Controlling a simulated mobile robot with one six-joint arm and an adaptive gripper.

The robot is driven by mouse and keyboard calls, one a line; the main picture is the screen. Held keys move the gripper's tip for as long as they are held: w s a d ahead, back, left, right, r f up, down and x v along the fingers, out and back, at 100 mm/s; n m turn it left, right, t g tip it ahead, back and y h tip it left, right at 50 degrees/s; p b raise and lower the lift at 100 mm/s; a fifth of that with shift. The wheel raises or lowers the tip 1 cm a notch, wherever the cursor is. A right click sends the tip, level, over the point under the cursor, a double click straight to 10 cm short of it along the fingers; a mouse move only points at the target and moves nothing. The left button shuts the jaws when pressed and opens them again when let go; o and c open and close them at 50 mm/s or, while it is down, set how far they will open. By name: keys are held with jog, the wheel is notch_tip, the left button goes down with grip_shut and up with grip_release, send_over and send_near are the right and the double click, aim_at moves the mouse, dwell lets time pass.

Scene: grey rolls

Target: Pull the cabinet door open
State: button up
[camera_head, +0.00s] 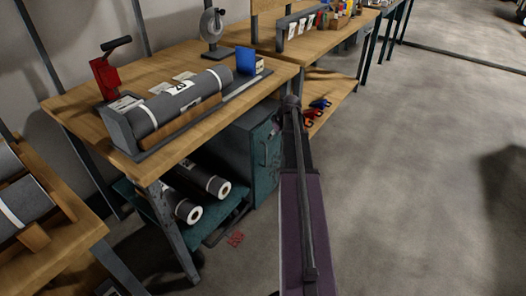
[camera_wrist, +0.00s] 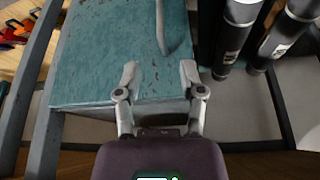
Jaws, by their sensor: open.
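The cabinet (camera_head: 266,165) stands under the workbench in the head view, with a worn teal front and a dark top. Its teal door (camera_wrist: 95,55) fills the upper middle of the wrist view and looks closed. A curved grey handle (camera_wrist: 161,28) sits on the door at the top of the wrist view. My gripper (camera_wrist: 159,72) is open and empty in front of the door. Its two fingertips are apart and the handle lies a little beyond them, roughly in line with the gap.
The wooden workbench (camera_head: 85,118) overhangs the cabinet and carries a large grey roll (camera_head: 180,98). More grey rolls (camera_head: 205,181) lie on the low shelf left of the cabinet. Red and blue clamps (camera_head: 318,106) lie on a shelf behind. The floor (camera_head: 420,170) at right is clear.

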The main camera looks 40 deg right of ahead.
jog(key=shift+w+f, duration=0.1)
jog(key=shift+f, duration=0.05)
jog(key=b+x, duration=1.2)
jog(key=x, duration=0.1)
jog(key=shift+w+a+f+b, duration=0.1)
jog(key=shift+f+b, duration=0.15)
jog(key=shift+b, duration=0.15)
dwell(0.5)
dwell(0.3)
grip_shut()
